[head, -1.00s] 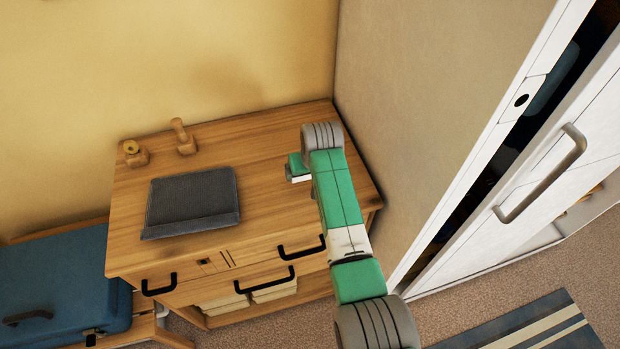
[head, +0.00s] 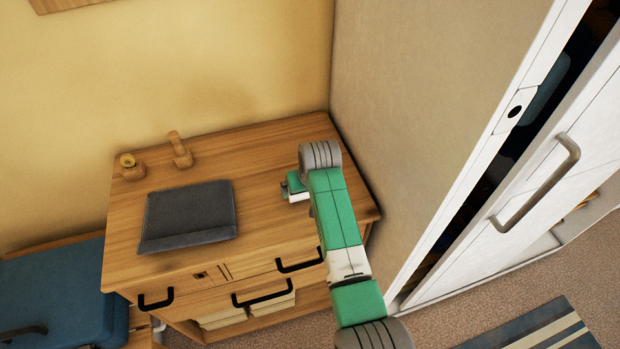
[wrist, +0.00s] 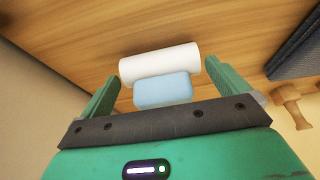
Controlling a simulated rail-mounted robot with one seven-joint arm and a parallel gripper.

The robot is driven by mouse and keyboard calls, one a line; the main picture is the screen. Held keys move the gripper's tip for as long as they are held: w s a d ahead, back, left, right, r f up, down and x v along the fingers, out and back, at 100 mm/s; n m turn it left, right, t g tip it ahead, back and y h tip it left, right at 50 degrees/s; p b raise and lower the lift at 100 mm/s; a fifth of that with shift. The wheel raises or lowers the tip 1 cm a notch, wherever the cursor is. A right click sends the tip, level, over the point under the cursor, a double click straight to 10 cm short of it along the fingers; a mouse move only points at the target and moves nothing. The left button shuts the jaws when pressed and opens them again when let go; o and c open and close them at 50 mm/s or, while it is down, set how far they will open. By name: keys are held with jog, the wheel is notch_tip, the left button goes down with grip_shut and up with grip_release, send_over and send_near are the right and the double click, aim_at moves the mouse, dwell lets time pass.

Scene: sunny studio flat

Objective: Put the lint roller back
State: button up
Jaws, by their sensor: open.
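The lint roller shows in the wrist view as a white roll (wrist: 160,63) with a light blue part (wrist: 163,89) nearer my palm. It lies over the wooden dresser top, between the two green fingers of my gripper (wrist: 165,88). The fingers are spread, one on each side, with a gap at the left; contact at the right cannot be told. In the head view my gripper (head: 294,189) is low over the right part of the dresser top (head: 262,150). A small white patch shows beside it, and my arm hides most of that area.
A dark grey folded pad (head: 188,212) lies left of my gripper. A beige wall (head: 410,120) and a white sliding door (head: 560,190) are right.

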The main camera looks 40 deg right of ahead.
jog(key=p+v, duration=0.1)
jog(key=v, duration=0.8)
jog(key=shift+p, duration=0.4)
jog(key=shift+r, duration=0.1)
jog(key=w+a+r+n+t+h, duration=0.15)
jog(key=a+r+t, duration=0.25)
jog(key=a+r, duration=0.4)
jog(key=w+a+r+n+t, duration=0.15)
jog(key=a+r+t, duration=0.35)
jog(key=r, duration=0.5)
jog(key=w+a+r+t, duration=0.3)
jog(key=a+r, duration=0.4)
jog(key=r, duration=0.3)
jog(key=s+a+r+n+t+y, duration=0.1)
jog(key=s+a+r+t, duration=0.3)
jog(key=s+a+r, duration=0.3)
jog(key=s+a+r+n+t+y, duration=0.1)
jog(key=s+a+r+t+y, duration=0.1)
jog(key=s+a+r+t, duration=0.3)
jog(key=s+a+r, duration=0.3)
jog(key=s+r, duration=0.3)
jog(key=r, duration=0.2)
jog(key=shift+s, duration=0.25)
jog(key=shift+a+y, duration=0.1)
jog(key=shift+y, duration=0.15)
